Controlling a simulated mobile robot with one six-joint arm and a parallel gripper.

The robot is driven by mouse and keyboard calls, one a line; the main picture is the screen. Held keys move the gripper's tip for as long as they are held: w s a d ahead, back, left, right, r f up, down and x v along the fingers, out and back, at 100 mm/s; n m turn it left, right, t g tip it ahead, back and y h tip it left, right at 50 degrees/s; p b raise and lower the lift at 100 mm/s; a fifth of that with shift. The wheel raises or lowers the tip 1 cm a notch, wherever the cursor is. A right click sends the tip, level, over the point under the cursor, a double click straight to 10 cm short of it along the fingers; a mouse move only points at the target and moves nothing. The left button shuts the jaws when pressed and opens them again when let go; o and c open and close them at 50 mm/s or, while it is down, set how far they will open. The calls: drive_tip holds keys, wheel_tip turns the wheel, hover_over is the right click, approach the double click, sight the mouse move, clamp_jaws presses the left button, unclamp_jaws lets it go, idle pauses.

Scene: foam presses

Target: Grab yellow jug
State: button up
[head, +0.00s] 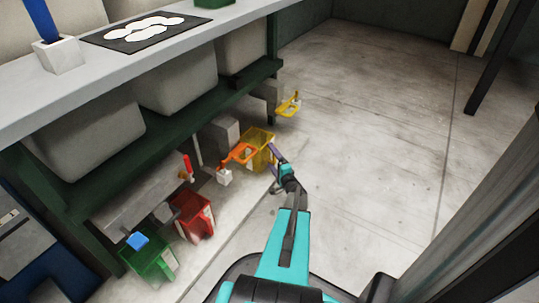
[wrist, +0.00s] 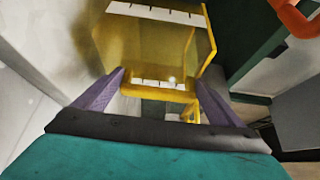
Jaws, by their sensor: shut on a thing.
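The yellow jug (head: 257,146) is see-through with a white scale strip and stands low beside the bench, beyond the red and green jugs. In the wrist view the yellow jug (wrist: 150,45) fills the upper middle, with its handle side toward me. My gripper (wrist: 158,90) has its two purple fingers on either side of the jug's yellow handle part and is shut on it. In the head view my gripper (head: 273,155) reaches the jug's right side. The exact contact of the fingertips is partly hidden.
A red jug (head: 194,215) and a green jug (head: 150,262) stand nearer along the bench. An orange part (head: 240,153) sits left of the yellow jug, and a yellow part (head: 289,105) is beyond it. The bench (head: 120,70) runs along the left. The floor right is clear.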

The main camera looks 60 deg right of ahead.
drive_tip(key=r+p+v, duration=0.1)
drive_tip(key=p+v, duration=0.2)
drive_tip(key=v, duration=1)
drive_tip(key=shift+r, duration=0.15)
drive_tip(key=shift+w+a, duration=0.1)
drive_tip(key=shift+a, duration=0.05)
